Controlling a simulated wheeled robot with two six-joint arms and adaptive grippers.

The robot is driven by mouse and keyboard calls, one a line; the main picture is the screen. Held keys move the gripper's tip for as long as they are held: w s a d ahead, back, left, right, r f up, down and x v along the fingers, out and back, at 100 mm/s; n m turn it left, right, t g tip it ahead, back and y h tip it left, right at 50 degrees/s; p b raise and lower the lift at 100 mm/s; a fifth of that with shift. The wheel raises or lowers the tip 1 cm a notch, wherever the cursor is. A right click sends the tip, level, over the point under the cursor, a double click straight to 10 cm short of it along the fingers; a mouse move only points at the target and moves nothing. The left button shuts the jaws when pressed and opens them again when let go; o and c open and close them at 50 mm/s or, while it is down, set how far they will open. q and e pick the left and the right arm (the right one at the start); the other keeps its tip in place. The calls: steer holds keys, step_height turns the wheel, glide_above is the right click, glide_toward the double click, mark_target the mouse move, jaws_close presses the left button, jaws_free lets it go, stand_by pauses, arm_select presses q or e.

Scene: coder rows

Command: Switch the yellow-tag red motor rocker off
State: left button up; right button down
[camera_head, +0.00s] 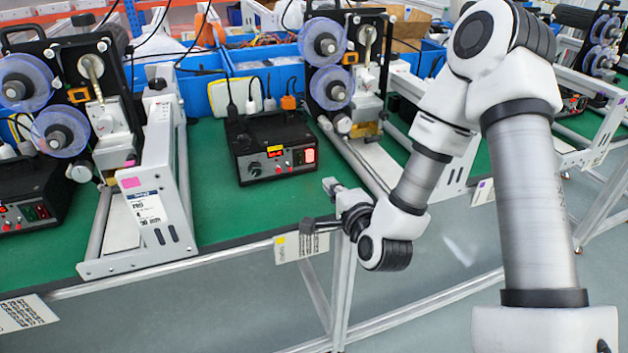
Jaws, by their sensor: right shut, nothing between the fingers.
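The black motor control box (275,148) stands on the green bench, left of the right arm. Its red rocker (310,156) sits at the right end of the front panel and looks lit. Next to it are a small red display, small buttons and a black knob. A yellow tag (279,243) is on the bench's front edge below this box. My right gripper (309,227) is shut and empty, near the bench's front edge, below and apart from the box. It points left. I cannot tell which way the rocker is tilted. My left gripper is not in view.
A coder machine with a pink tag (131,182) on its white frame stands left of the box; another stands just right and behind. Another control box (28,205) sits at the far left. Green bench top (240,208) is clear in front of the middle box.

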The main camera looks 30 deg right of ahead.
mark_target(310, 156)
steer(key=x, duration=0.7)
steer(key=r+p+x, duration=0.1)
steer(key=x, duration=0.3)
steer(key=shift+w+d+r, duration=0.1)
steer(key=p, duration=0.1)
steer(key=r+p, duration=0.1)
steer(key=shift+w+d+r+g+p, duration=0.1)
steer(key=shift+w+r+g+p, duration=0.05)
steer(key=shift+w+g+p, duration=0.2)
steer(key=shift+f+b, duration=0.45)
steer(key=shift+f, duration=0.05)
steer(key=shift+s, duration=0.1)
